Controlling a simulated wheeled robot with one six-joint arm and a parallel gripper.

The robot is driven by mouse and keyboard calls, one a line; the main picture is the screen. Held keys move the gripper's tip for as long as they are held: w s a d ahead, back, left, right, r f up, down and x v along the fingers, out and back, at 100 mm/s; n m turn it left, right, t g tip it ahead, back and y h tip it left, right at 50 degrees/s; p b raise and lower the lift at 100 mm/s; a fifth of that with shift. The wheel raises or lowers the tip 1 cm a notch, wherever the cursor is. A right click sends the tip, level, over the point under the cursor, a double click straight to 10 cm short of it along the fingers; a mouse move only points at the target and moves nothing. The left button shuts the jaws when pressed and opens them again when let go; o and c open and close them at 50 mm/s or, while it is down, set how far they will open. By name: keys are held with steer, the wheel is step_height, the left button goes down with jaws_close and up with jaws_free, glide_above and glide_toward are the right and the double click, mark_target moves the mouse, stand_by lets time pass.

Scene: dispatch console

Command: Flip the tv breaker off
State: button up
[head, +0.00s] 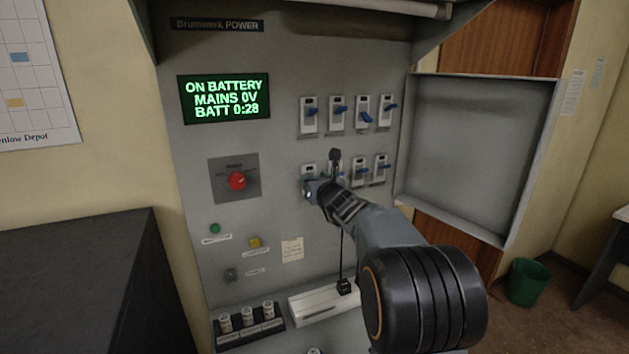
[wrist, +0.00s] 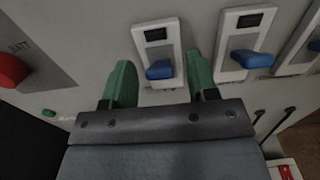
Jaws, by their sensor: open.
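White breakers with blue levers sit in two rows on the grey panel; one in the upper row (head: 337,114) shows clearly. Their labels are too small to read, so I cannot tell which is the tv breaker. My gripper (head: 317,187) is at the left end of the lower row and partly hides the breakers there. In the wrist view its green fingers (wrist: 160,66) are open, one on each side of a blue lever (wrist: 160,71). I cannot tell whether they touch it. A neighbouring breaker's lever (wrist: 253,59) is right of the right finger.
A lit display (head: 224,98) reads ON BATTERY, MAINS 0V, BATT 0:28. An open panel door (head: 477,150) stands to the right. Green (head: 215,228) and yellow (head: 255,242) buttons are below the knob.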

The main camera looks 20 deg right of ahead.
steer(key=c, duration=0.9)
step_height(320, 180, down, 4)
steer(key=t+b, duration=0.9)
steer(key=b, duration=2.5)
steer(key=shift+w, duration=0.1)
steer(key=shift+t+b, duration=0.5)
steer(key=shift+r, duration=0.1)
steer(key=o, duration=0.9)
